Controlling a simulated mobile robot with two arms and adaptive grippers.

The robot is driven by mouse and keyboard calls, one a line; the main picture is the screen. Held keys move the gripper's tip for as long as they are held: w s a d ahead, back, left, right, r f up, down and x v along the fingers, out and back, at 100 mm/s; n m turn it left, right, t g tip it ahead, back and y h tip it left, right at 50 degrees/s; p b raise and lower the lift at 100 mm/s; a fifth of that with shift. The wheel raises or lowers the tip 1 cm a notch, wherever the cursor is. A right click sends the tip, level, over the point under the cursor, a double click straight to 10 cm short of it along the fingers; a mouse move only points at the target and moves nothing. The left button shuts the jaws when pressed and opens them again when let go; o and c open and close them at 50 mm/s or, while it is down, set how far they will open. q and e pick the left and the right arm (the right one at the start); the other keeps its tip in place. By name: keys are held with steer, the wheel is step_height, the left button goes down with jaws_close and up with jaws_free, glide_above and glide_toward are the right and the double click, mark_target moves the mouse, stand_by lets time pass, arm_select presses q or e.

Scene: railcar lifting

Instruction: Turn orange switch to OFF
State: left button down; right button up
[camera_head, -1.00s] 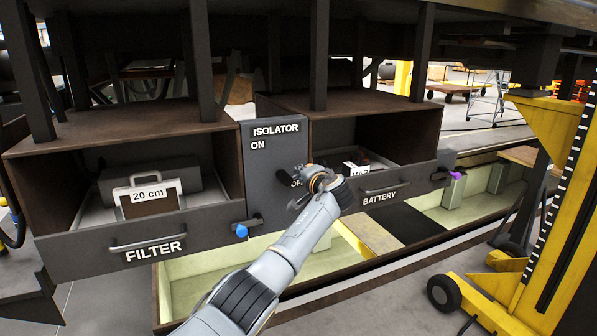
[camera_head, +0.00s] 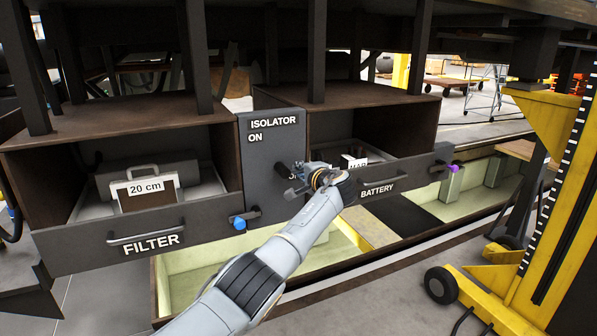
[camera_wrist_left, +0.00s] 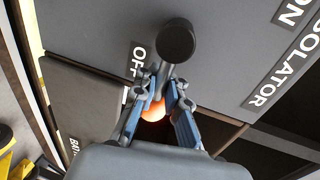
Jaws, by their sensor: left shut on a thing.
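The isolator panel (camera_head: 262,196) is a dark grey upright plate between two drawers, with ISOLATOR and ON lettered near its top. My left gripper (camera_head: 293,182) is at the panel's right side, and its wrist hides most of the OFF lettering in the head view. In the left wrist view, the orange switch end (camera_wrist_left: 153,109) sits between the fingers of the gripper (camera_wrist_left: 157,100), which is shut on it. A dark round pivot (camera_wrist_left: 177,40) stands just beyond the fingertips. The OFF label (camera_wrist_left: 137,60) is close beside the fingers. My right gripper is not in view.
The FILTER drawer (camera_head: 90,252) is on the left, with a blue-tipped latch (camera_head: 240,223). The BATTERY drawer (camera_head: 400,178) is on the right, with a purple-tipped latch (camera_head: 452,168). A yellow lifting jack (camera_head: 500,290) stands at the far right.

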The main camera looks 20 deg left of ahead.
arm_select(q)
steer(key=shift+d+f, duration=0.1)
steer(key=shift+f, duration=0.4)
steer(key=c, duration=1.4)
jaws_free()
steer(key=shift+s+d+r, duration=0.15)
steer(key=shift+r, duration=0.25)
steer(key=v, duration=1.2)
